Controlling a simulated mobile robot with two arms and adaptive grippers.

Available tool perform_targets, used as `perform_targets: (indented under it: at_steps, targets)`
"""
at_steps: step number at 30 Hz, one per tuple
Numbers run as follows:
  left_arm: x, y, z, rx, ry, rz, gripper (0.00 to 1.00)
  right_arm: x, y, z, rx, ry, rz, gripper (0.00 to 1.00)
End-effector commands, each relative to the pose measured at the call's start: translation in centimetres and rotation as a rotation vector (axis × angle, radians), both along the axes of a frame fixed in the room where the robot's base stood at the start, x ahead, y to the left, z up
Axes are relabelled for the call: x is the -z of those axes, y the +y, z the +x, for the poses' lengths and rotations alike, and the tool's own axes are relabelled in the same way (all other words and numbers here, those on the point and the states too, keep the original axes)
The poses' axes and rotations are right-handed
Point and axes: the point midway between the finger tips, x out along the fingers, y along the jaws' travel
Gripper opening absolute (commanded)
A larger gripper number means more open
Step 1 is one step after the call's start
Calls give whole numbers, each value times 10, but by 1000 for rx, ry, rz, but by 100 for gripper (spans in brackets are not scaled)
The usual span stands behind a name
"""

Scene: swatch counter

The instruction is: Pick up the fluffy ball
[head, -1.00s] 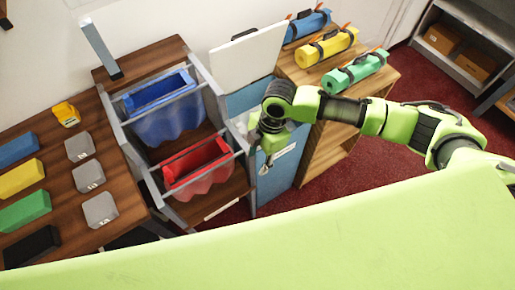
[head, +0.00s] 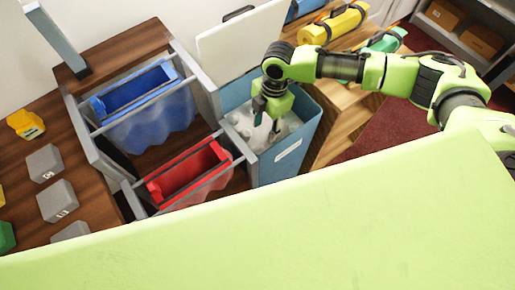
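My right gripper (head: 266,126) reaches down into an open blue bin (head: 288,160) with a white label on its front. Its two fingers point down and look spread apart. Whitish, rounded contents (head: 240,122) lie inside the bin, around and below the fingers. I cannot make out a single fluffy ball among them, and the gripper hides part of the contents. I see nothing clearly held between the fingers. My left gripper is not in view.
Left of the bin, a grey rack holds a blue bag (head: 150,110) and a red bag (head: 190,175). The bin's white lid (head: 240,40) stands open behind. Grey blocks (head: 58,201) and a yellow dispenser (head: 25,124) are on the left counter. Rolls lie on the wooden cabinet.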

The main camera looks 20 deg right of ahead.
Motion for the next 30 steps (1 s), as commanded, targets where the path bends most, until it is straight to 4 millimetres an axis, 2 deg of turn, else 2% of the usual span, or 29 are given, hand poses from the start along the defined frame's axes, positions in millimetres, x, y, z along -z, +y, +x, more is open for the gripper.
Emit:
perform_targets:
  at_steps: [1,7,15,23,30]
  targets:
    - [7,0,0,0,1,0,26,7,0,0,0,0,0,40]
    - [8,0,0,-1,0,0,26,21,2,-1,1,2,0,40]
    - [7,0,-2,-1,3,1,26,72,8,-3,0,3,0,40]
    - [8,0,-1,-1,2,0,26,94,10,-4,0,1,1,40]
    - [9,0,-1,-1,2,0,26,129,14,-6,0,2,-1,40]
